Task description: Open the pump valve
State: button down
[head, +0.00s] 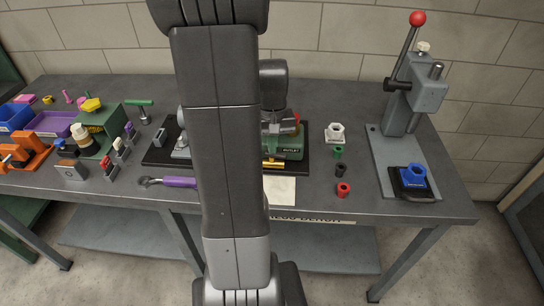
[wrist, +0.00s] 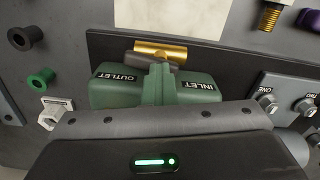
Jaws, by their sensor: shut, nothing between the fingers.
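The green pump (head: 291,148) sits on a dark base plate on the bench, its OUTLET label showing. In the wrist view the pump (wrist: 165,88) shows OUTLET and INLET labels and a brass cylinder (wrist: 160,50) beside it. A small red part (head: 297,118), possibly the valve handle, shows at the pump's upper right in the head view. My gripper (head: 272,126) is over the pump, shut and empty, mostly hidden behind my arm. I cannot tell whether it touches the pump. The dark wrist housing hides the fingertips in the wrist view.
A plate with fittings marked ONE and TWO (wrist: 290,100) lies beside the pump. A white fitting (head: 335,133) and green, black and red bushings (head: 343,189) stand to the right. An arbor press (head: 400,140) is farther right. A purple-handled wrench (head: 178,182) lies at left.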

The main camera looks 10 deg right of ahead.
jog(key=shift+n, duration=0.5)
jog(key=c, duration=1.5)
grip_release()
jog(key=shift+c, duration=0.2)
notch_tip(320, 180, up, 6)
jog(key=p, duration=0.5)
jog(key=shift+r, duration=0.1)
notch_tip(320, 180, up, 14)
jog(key=b, duration=0.1)
jog(key=shift+f, duration=0.2)
jog(key=shift+f, duration=0.1)
